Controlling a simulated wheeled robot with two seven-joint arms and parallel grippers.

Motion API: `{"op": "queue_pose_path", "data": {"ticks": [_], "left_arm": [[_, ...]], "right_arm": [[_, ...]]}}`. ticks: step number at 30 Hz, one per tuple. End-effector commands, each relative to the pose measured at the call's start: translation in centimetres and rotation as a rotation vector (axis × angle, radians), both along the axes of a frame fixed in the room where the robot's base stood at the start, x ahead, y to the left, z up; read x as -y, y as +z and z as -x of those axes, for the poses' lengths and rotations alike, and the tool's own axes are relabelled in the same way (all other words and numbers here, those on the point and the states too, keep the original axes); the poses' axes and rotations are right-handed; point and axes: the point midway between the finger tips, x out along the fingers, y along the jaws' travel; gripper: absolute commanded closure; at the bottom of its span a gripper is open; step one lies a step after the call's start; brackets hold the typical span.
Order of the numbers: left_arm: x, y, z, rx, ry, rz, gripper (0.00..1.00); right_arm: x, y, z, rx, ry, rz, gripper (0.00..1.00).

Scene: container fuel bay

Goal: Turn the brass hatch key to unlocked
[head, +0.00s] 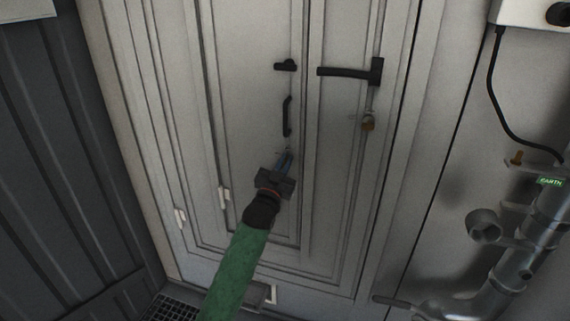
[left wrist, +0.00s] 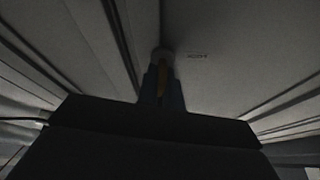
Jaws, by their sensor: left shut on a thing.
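The brass hatch key (left wrist: 163,82) shows in the left wrist view as a narrow yellowish piece between my fingers, in front of a round pale fitting on the pale panel. My left gripper (head: 285,160) is shut on it, just below the black pull handle (head: 287,116). In the left wrist view, the blue fingers of the left gripper (left wrist: 163,90) close around the key from both sides. In the head view the key is hidden by the fingers. Small lettering (left wrist: 198,56) beside the fitting is too small to read. My right gripper is in neither view.
A black lever handle (head: 350,71) and a small brass piece (head: 368,122) sit to the right on the pale door. A black latch (head: 285,65) is above the pull handle. Grey pipes (head: 520,250) stand at the right; dark ribbed wall (head: 60,170) is at the left.

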Motion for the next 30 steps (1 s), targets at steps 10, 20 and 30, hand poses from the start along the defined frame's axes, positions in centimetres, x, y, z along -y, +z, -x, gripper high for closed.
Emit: {"op": "queue_pose_path", "data": {"ticks": [10,20,30], "left_arm": [[-0.05,0.45,-0.04,-0.052,0.001,0.177,1.00],[-0.10,0.43,-0.03,-0.066,0.001,0.224,1.00],[-0.08,0.46,-0.02,-0.066,0.001,0.224,0.91]], "right_arm": [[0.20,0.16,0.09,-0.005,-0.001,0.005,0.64],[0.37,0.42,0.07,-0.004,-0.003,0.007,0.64],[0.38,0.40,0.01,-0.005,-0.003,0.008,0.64]]}}
